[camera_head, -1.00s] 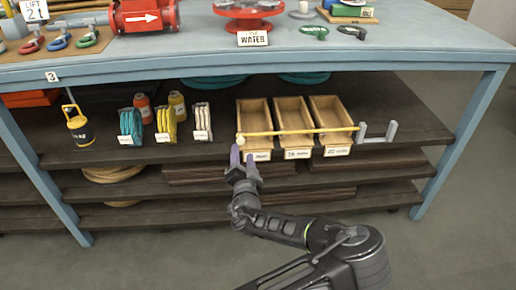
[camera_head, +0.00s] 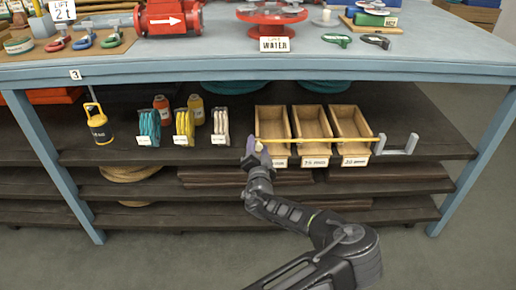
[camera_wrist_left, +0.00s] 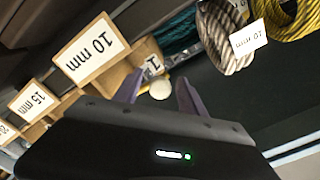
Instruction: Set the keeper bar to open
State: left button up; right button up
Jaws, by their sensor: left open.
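The keeper bar (camera_head: 320,139) is a thin yellow rod lying level across the fronts of three wooden bins on the upper shelf. Its right end is at a grey U-shaped bracket (camera_head: 397,147). Its left end has a pale round knob, which shows in the left wrist view (camera_wrist_left: 160,88). My left gripper (camera_head: 255,151) is at that left end. In the left wrist view its purple fingers (camera_wrist_left: 160,94) are open, with the knob showing between their tips; I cannot tell whether they touch it. The gripper partly hides the knob in the head view. My right gripper is not in view.
The wooden bins (camera_head: 313,106) carry size labels. The blue bench top (camera_head: 225,41) overhangs the shelf. The shelf space right of the bracket is clear.

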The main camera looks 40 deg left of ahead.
pick_arm(q)
grip_shut()
dwell(0.6)
jog(key=shift+w, duration=0.1)
dwell(0.8)
